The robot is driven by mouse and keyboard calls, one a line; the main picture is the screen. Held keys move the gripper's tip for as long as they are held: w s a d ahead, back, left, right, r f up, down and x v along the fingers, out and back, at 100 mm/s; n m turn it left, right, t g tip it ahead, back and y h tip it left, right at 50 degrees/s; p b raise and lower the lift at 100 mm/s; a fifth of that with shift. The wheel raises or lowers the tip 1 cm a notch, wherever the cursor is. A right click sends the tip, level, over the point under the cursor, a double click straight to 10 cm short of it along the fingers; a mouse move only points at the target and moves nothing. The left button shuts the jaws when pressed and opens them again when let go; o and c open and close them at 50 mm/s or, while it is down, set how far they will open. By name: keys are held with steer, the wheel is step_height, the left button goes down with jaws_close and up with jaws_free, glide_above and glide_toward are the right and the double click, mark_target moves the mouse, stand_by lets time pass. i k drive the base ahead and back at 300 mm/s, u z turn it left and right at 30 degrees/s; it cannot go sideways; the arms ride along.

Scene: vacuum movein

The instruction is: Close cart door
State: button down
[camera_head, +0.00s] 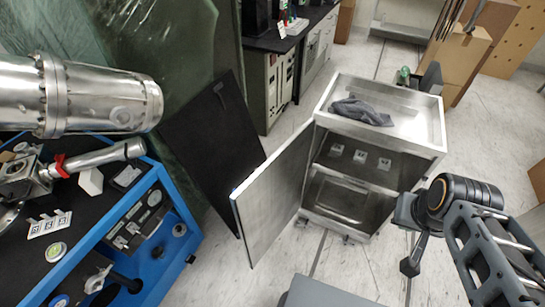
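The steel cart (345,222) stands on the floor right of centre. Its top tray (435,128) holds a dark grey cloth (360,112). The cart door (272,200) is hinged at the cart's left front edge and stands wide open, swung out toward me and to the left. Inside, a shelf bears several small pale blocks (360,156). My gripper (408,262) is at the right, at the end of my dark arm, in front of the cart's right side and apart from the door. Its fingers are small and partly hidden, so I cannot tell whether they are open or shut.
A blue-framed bench (160,245) with steel vacuum parts fills the left. A black panel (212,140) leans behind the door. A black-topped counter (275,80) and cardboard boxes (460,55) stand at the back. Floor in front of the cart is partly clear.

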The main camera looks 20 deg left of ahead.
mark_target(265, 203)
steer(key=k, duration=1.1)
steer(key=u, duration=0.85)
steer(key=i, duration=0.3)
steer(key=u, duration=1.05)
steer(key=i, duration=1.15)
steer(key=u, duration=0.35)
